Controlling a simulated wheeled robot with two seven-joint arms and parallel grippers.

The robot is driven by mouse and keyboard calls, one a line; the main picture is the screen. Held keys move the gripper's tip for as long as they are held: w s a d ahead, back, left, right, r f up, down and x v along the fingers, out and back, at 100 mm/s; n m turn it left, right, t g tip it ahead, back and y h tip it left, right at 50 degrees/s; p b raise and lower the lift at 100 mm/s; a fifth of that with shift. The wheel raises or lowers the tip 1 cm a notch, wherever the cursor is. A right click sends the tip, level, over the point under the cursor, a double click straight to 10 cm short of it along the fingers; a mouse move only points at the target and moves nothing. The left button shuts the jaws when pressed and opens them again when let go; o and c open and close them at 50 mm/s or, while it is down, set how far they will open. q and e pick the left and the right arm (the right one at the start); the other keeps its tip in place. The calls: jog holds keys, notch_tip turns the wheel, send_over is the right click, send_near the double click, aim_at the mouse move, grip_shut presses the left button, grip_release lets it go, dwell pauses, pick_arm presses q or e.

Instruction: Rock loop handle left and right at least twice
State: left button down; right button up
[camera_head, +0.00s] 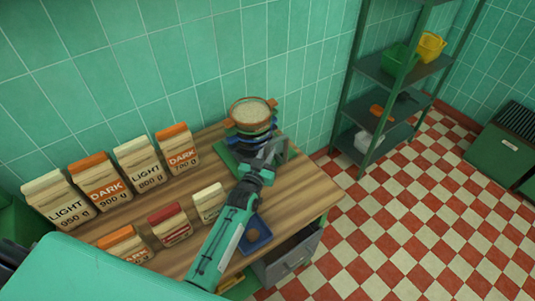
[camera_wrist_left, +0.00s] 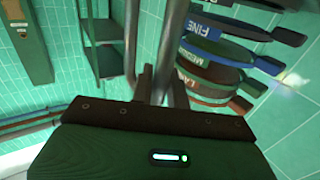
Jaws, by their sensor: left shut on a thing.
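A stack of round sieves (camera_head: 250,113) stands on a green base (camera_head: 225,153) at the back right of the wooden counter. The top sieve holds pale, grainy material. In the left wrist view the sieves are tilted and carry labels: a blue one (camera_wrist_left: 207,33) reads FINE, a green one (camera_wrist_left: 197,59) MEDIUM, and a reddish one below starts with LA. The metal loop handle (camera_wrist_left: 172,45) rises beside the stack. My left gripper (camera_head: 262,152) is in front of the stack. Its fingers (camera_wrist_left: 152,84) are shut on the handle. The handle is mostly hidden in the head view.
Several labelled LIGHT and DARK bags (camera_head: 100,180) line the wall side of the counter (camera_head: 310,190). Smaller bags (camera_head: 170,224) and a blue tray (camera_head: 256,236) lie nearer. A metal shelf (camera_head: 385,75) stands to the right. The checked floor (camera_head: 400,215) is open.

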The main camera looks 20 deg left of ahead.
pick_arm(q)
jog(key=shift+s+a+f+n+t+b, duration=0.35)
jog(key=shift+s+t+b, duration=0.2)
jog(key=shift+b, duration=0.45)
jog(key=shift+r, duration=0.1)
jog(key=c, duration=1.5)
grip_release()
jog(key=shift+o, duration=0.2)
